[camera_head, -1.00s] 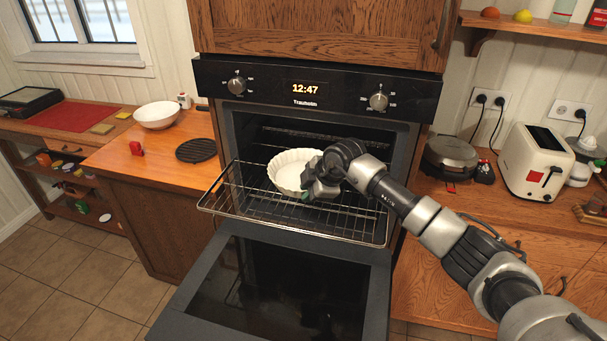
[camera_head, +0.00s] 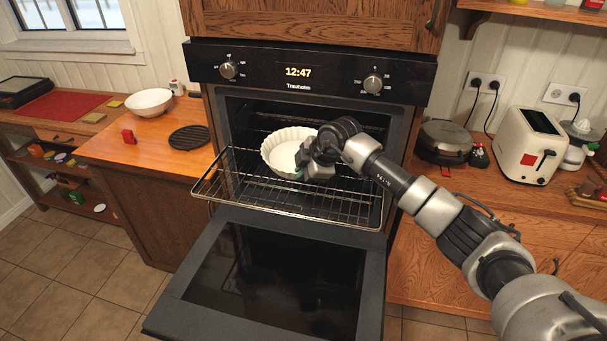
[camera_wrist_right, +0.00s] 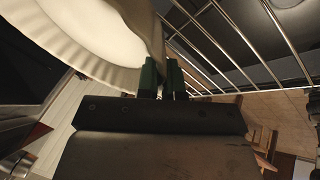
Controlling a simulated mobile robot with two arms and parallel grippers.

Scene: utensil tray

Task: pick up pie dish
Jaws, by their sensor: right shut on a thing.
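The white fluted pie dish (camera_head: 276,158) is over the pulled-out wire rack (camera_head: 240,195) in front of the oven cavity. It looks roughly level; whether it touches the rack is hard to tell. My right gripper (camera_head: 303,162) is shut on the dish's right rim. In the right wrist view, the pie dish (camera_wrist_right: 85,40) fills the upper left, and its rim runs between the two dark green fingers of the gripper (camera_wrist_right: 160,75). The gripper and wrist hide part of the dish's right side in the head view. My left gripper is not in view.
The open oven door (camera_head: 270,280) hangs low in front. The oven panel (camera_head: 310,72) is above. A left counter holds a white bowl (camera_head: 150,102) and a black trivet (camera_head: 189,138). A waffle iron (camera_head: 445,140) and toaster (camera_head: 530,145) stand on the right counter.

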